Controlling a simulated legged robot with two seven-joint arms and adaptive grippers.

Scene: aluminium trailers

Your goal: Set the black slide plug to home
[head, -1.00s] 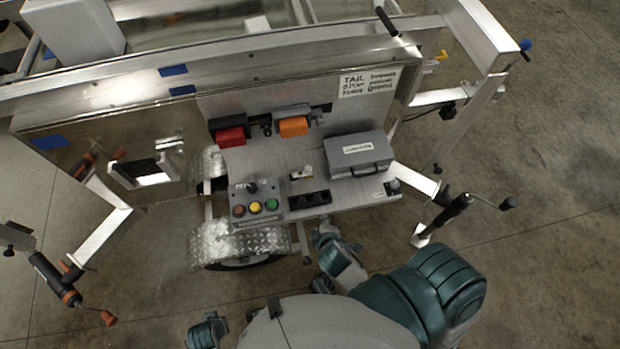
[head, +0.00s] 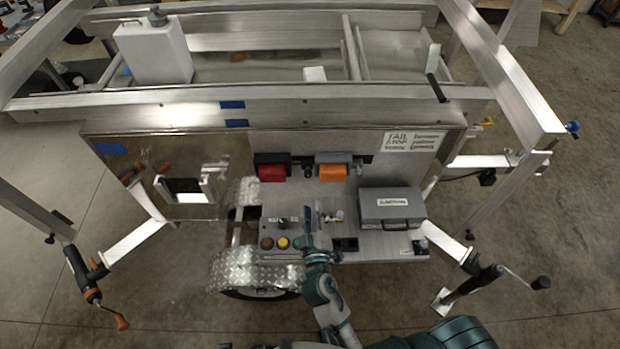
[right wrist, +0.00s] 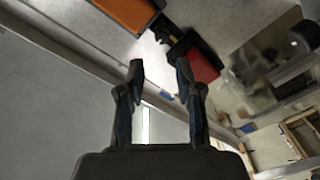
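I cannot tell for sure which part is the black slide plug. A black block with recesses (head: 345,244) lies on the grey shelf, just right of my right gripper. A small pale fitting (head: 337,216) with a dark part stands behind it. My right gripper (head: 314,222) is upright in front of the shelf, near the right end of the button box, and partly covers the shelf. In the right wrist view its two fingers (right wrist: 159,72) are apart with nothing between them. My left gripper is out of view.
The button box (head: 268,234) carries a black knob and coloured buttons. A red block (head: 272,173) and an orange block (head: 332,171) are on the panel behind. A grey case (head: 392,207) sits on the shelf's right. A tread-plate fender (head: 245,270) is below left.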

